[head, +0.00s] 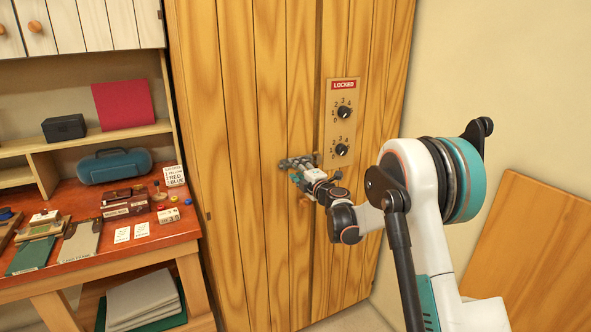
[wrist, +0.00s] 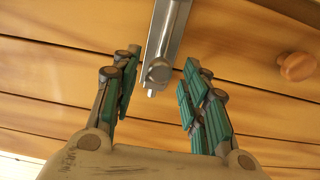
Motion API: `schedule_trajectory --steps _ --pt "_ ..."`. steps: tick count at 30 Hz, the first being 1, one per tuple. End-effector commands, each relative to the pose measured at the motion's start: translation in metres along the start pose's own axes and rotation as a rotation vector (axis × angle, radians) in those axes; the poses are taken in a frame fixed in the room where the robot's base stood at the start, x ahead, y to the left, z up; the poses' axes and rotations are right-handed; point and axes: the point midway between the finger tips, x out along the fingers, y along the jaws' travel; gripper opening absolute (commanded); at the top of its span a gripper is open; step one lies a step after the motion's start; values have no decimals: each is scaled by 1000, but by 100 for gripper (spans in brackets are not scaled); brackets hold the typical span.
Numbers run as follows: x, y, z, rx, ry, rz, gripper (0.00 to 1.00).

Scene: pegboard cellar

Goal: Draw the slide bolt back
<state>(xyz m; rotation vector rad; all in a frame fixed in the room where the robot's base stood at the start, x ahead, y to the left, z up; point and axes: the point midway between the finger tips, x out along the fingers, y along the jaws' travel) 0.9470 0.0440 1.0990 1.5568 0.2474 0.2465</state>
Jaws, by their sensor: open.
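The slide bolt is a grey metal bar on the wooden door. In the wrist view the slide bolt (wrist: 168,35) comes down from the top edge, with a round knob (wrist: 158,72) near its lower end. My gripper (wrist: 160,88) is open, with its green-padded fingers on either side of the knob and a gap visible to each. In the head view my gripper (head: 297,176) is at the door, and it hides much of the slide bolt (head: 290,162). The wooden door (head: 240,120) carries a panel (head: 341,108) with a red sign reading LOCKED and two dials.
A round wooden knob (wrist: 297,66) sits on the door at the right of the wrist view. Left of the door a red-topped workbench (head: 75,195) holds a teal case (head: 114,167), cards and small items. A wooden board (head: 530,255) leans at the right wall.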

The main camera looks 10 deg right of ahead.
Motion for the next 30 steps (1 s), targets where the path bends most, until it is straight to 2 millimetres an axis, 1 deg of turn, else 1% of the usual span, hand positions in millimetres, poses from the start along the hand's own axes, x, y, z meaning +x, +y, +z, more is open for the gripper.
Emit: schedule_trajectory --steps 1,9,12,15,19,30 --pt "-10 0 0 0 -1 0 41" --pt "-65 0 0 0 0 0 41" --pt "-81 0 0 0 0 0 41" --pt "-92 0 0 0 1 0 41" --pt "-99 0 0 0 1 0 41" --pt "-101 2 0 4 -2 2 41"
